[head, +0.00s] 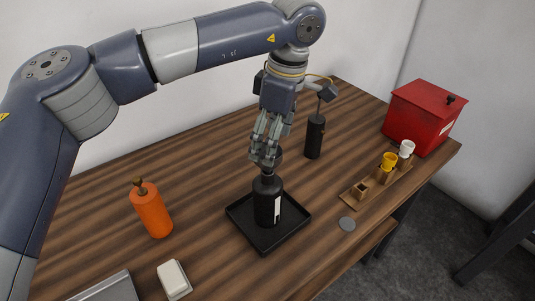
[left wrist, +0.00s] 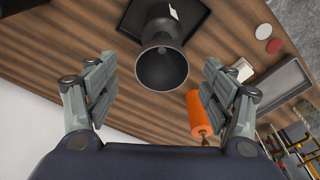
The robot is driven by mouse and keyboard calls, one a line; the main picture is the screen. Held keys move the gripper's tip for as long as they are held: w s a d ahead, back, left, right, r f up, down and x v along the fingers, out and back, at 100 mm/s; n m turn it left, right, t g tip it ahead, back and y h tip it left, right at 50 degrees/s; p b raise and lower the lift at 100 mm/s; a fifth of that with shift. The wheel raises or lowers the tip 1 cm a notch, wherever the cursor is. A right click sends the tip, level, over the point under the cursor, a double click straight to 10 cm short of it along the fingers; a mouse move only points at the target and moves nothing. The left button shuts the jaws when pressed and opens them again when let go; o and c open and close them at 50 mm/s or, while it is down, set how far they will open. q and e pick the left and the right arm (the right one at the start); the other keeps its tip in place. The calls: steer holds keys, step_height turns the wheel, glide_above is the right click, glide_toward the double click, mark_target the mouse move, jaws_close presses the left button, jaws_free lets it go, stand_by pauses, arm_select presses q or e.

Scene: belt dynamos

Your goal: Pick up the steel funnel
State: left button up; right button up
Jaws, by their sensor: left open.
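The steel funnel shows in the left wrist view as a dark grey cone (left wrist: 162,67) with its round mouth facing the camera. In the head view the funnel (head: 273,164) is partly hidden by my fingers. It appears to sit on top of a black bottle (head: 267,205) with a white label. The bottle stands upright in a square black tray (head: 295,230). My left gripper (head: 264,158) points down from above at the funnel. In the left wrist view its fingers (left wrist: 160,75) are spread wide, one on each side of the funnel mouth, holding nothing. My right gripper is not in view.
An orange bottle (head: 152,210) stands to the left, near a white block (head: 173,278). A second black bottle (head: 315,137) stands behind. At right are a wooden holder (head: 359,194) with cups, a red box (head: 425,115) and a grey disc (head: 347,223).

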arm_select(q)
steer(key=shift+w+a+f, duration=0.1)
steer(key=shift+f, duration=0.2)
steer(key=f, duration=0.1)
steer(key=f+p, duration=0.2)
steer(key=f, duration=0.1)
steer(key=shift+a+f, duration=0.1)
steer(key=shift+a, duration=0.2)
steer(key=shift+f+p, duration=0.3)
steer(key=shift+f, duration=0.15)
steer(key=shift+c, duration=0.5)
steer(key=c, duration=1.4)
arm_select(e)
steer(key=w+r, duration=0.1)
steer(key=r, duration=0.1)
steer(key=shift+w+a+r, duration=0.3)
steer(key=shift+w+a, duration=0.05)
